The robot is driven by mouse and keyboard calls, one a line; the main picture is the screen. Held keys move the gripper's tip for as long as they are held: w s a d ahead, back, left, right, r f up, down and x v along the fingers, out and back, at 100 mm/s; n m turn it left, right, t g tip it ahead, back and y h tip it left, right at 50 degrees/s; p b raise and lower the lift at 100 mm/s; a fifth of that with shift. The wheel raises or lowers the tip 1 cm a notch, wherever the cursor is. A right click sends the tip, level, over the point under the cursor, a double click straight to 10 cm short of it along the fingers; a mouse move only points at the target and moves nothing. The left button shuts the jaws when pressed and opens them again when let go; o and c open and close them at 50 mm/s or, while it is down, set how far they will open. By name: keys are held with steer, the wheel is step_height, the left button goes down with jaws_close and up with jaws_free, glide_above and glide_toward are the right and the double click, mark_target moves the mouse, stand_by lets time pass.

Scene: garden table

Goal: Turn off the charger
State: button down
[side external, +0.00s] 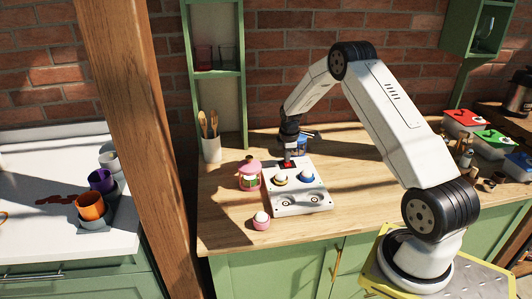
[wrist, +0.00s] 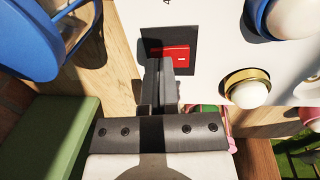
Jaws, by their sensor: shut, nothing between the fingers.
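The charger is a white box (side external: 312,206) on the wooden counter, with two round white-topped pieces on it, one gold-rimmed (side external: 281,179) and one blue-rimmed (side external: 307,176). In the wrist view its white top (wrist: 207,70) carries a red switch (wrist: 170,53) in a dark square surround. My gripper (wrist: 161,63) is shut and empty, pointing down at the near edge of the red switch. In the side view my gripper (side external: 288,160) is over the charger's back left corner. The fingers hide part of the switch, and I cannot tell whether they touch it.
A pink lantern (side external: 249,177) stands left of the charger and a blue one (side external: 300,146) behind it. A small pink white-topped piece (side external: 261,221) sits in front. A utensil cup (side external: 211,149) stands at the back left.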

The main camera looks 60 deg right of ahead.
steer(key=shift+f, duration=0.45)
stand_by(0.3)
steer(key=shift+s+a, duration=0.6)
steer(key=shift+r, duration=0.35)
